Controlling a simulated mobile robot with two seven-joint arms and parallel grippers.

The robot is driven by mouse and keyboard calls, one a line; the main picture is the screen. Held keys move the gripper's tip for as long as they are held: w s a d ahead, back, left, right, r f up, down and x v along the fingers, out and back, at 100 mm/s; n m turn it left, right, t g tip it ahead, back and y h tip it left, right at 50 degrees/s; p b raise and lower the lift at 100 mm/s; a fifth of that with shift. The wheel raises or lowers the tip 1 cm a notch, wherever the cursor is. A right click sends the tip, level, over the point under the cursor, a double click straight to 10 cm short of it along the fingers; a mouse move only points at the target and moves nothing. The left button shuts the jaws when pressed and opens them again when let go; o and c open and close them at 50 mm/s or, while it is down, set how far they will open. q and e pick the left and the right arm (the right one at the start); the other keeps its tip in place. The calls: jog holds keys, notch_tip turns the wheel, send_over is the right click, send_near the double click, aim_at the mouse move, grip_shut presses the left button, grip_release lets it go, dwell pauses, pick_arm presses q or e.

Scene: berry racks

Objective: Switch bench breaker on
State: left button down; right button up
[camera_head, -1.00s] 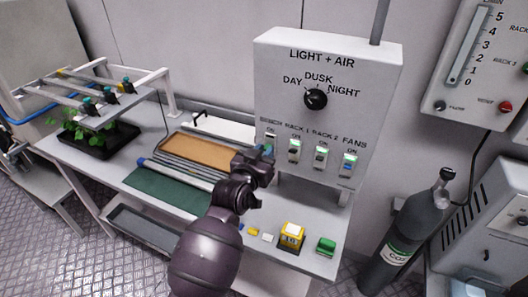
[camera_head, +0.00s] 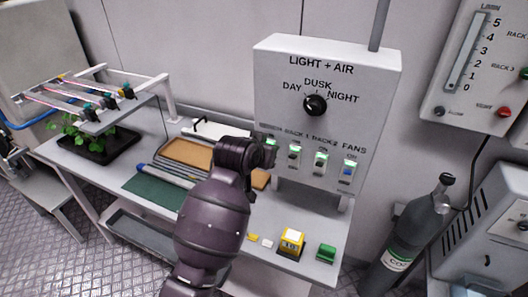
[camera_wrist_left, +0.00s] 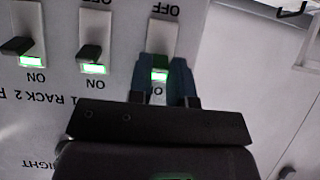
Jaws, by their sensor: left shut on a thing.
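The grey breaker box (camera_head: 335,115), marked LIGHT + AIR, has a row of breakers under a black dial. My left gripper (camera_head: 270,150) is at the leftmost one, the bench breaker (camera_wrist_left: 161,36). In the left wrist view, upside down, my left gripper's blue-grey fingers (camera_wrist_left: 167,82) are shut on the bench breaker's lever, which they mostly hide. A green light shows between them at the ON end. The rack 1 breaker (camera_wrist_left: 94,40) and rack 2 breaker (camera_wrist_left: 27,30) stand beside it, green lit at ON. My right gripper is not in view.
The bench (camera_head: 110,180) below holds a plant tray (camera_head: 98,155) under a light rack, a green mat (camera_head: 155,192), a brown board, a yellow block (camera_head: 291,243) and a green block (camera_head: 327,253). A gas cylinder (camera_head: 420,230) stands right of the bench.

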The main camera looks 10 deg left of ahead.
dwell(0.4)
pick_arm(q)
jog(key=c, duration=1)
grip_release()
jog(key=shift+c, duration=0.2)
jog(key=v, duration=1)
jog(key=shift+s+r+b, duration=0.25)
jog(key=shift+b, duration=0.05)
jog(key=shift+a+r, duration=0.1)
